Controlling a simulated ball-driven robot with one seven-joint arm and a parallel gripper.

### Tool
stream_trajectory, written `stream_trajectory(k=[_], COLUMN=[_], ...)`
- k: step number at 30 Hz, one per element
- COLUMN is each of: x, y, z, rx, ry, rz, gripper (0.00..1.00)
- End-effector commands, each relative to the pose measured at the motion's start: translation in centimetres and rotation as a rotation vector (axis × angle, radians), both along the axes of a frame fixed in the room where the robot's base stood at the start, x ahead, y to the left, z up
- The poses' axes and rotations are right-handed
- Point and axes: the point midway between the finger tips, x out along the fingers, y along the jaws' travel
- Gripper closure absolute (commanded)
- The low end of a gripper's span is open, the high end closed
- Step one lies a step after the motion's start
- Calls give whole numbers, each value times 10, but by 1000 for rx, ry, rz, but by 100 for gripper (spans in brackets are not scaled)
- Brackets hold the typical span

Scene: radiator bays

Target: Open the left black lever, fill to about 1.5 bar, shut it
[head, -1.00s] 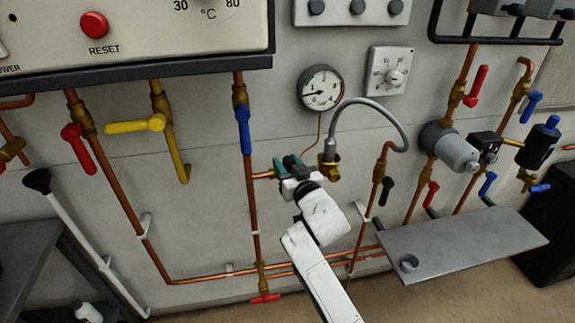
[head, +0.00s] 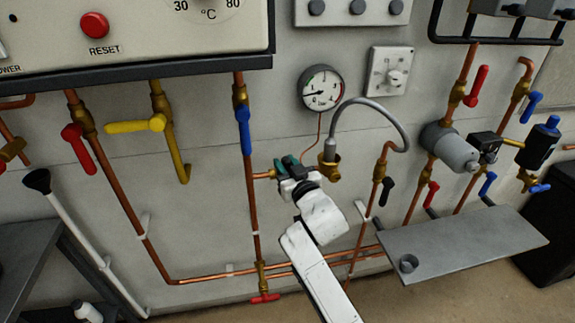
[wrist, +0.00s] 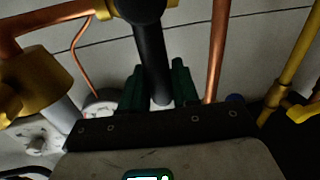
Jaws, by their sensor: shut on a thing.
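My gripper (head: 287,166) is at the left filling valve, by the brass end of the flexible grey hose (head: 375,108). In the wrist view its green fingers (wrist: 158,88) are shut on the left black lever (wrist: 151,55), one on each side. That lever is hidden behind my gripper in the head view. A second black lever (head: 386,191) hangs on the pipe to the right, apart from my gripper. The round pressure gauge (head: 320,88) is above; its needle points left, but its figures are too small to read surely.
A blue lever (head: 243,130) is on the pipe just left of my gripper. A grey shelf (head: 465,245) with a small cup (head: 408,263) juts out at lower right. Red (head: 77,147) and yellow (head: 136,126) levers are farther left.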

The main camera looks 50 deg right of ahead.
Motion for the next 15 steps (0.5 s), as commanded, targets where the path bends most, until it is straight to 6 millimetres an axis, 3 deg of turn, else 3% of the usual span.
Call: stream_trajectory(k=[15], x=[17], y=[25], z=[-8], rx=[-335], ry=[227], rz=[3], gripper=[100])
